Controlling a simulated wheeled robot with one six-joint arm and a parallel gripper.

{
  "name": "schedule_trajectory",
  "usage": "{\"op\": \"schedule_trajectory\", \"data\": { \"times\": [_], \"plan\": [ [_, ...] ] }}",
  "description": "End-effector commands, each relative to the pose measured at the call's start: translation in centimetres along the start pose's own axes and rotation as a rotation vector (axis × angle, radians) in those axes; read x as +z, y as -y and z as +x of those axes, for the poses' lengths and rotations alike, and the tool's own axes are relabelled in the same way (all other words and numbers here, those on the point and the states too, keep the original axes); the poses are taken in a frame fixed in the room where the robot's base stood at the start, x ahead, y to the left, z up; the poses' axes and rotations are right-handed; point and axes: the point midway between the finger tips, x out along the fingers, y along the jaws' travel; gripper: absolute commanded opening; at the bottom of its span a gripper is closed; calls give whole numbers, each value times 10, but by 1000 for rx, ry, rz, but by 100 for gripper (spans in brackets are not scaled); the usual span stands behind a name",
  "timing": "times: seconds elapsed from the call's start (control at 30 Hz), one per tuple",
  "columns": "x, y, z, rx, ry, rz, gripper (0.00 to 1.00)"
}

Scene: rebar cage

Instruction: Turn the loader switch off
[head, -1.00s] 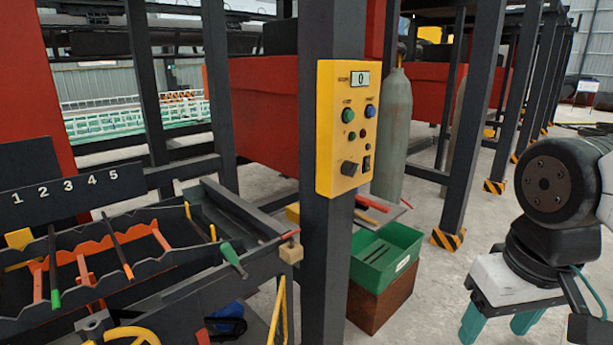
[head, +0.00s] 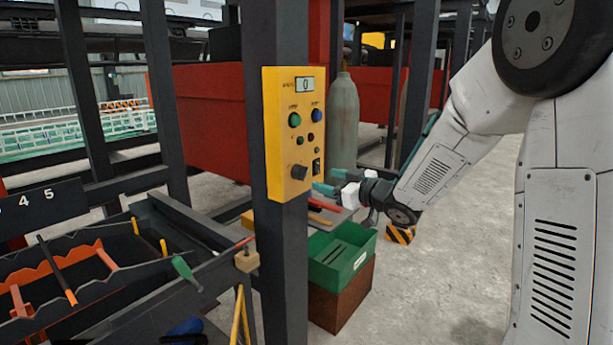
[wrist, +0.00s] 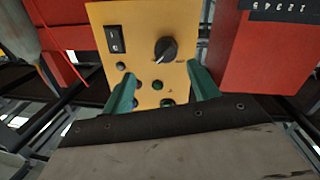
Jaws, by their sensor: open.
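The yellow control box (head: 291,130) is fixed to a dark post and also fills the middle of the wrist view (wrist: 145,68). It carries a black rocker switch (head: 317,167) marked I and O, also seen in the wrist view (wrist: 115,39), and a black rotary knob (head: 299,172), also there (wrist: 166,49). I cannot read which of them is the loader switch, nor which side of the rocker is pressed. My gripper (head: 328,184) is open, its teal fingers (wrist: 162,74) apart and pointing at the box face from its right. Contact cannot be told.
A grey gas cylinder (head: 344,125) stands behind. A green bin (head: 340,255) sits below on a brown block. A rack with tools (head: 90,275) is at left.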

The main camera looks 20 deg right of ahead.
Motion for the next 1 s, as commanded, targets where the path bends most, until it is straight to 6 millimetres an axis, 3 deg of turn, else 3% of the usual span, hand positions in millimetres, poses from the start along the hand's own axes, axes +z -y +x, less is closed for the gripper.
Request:
{"op": "schedule_trajectory", "data": {
  "times": [0.17, 0.6, 1.0],
  "plan": [
    [2, 5, 8, -53, -54, 14, 60],
    [-2, 9, 71, -53, -55, 13, 60],
    [-3, 9, 80, -51, -55, 13, 60]
  ]
}}
